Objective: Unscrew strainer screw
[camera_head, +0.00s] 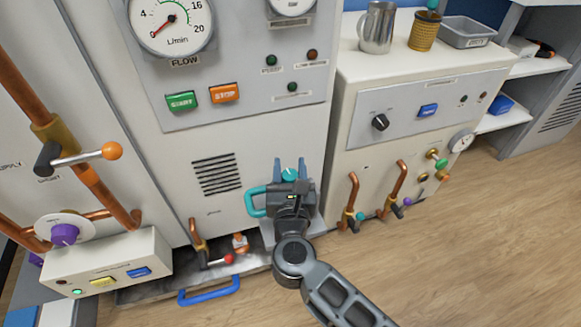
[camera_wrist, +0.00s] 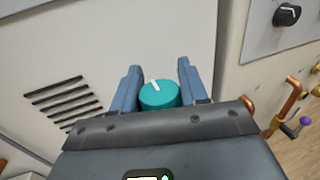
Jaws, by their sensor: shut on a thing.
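A round teal screw knob (camera_head: 289,175) with a white pointer line sits low on the front of the white cabinet, right of its slotted vent. It also shows in the wrist view (camera_wrist: 158,95), between the two blue-grey fingers. My gripper (camera_head: 290,168) is shut on this knob, one finger on each side; it also shows in the wrist view (camera_wrist: 157,83). The gripper body hides the lower part of the knob and what lies under it. A teal loop handle (camera_head: 251,202) stands just left of my gripper.
Left are copper pipes, an orange-tipped lever (camera_head: 111,151) and a box with a purple knob (camera_head: 64,235). Below left are a red-tipped valve (camera_head: 228,258) and a blue-handled tray (camera_head: 212,291). A second cabinet (camera_head: 340,125) with pipes stands right. The floor at lower right is clear.

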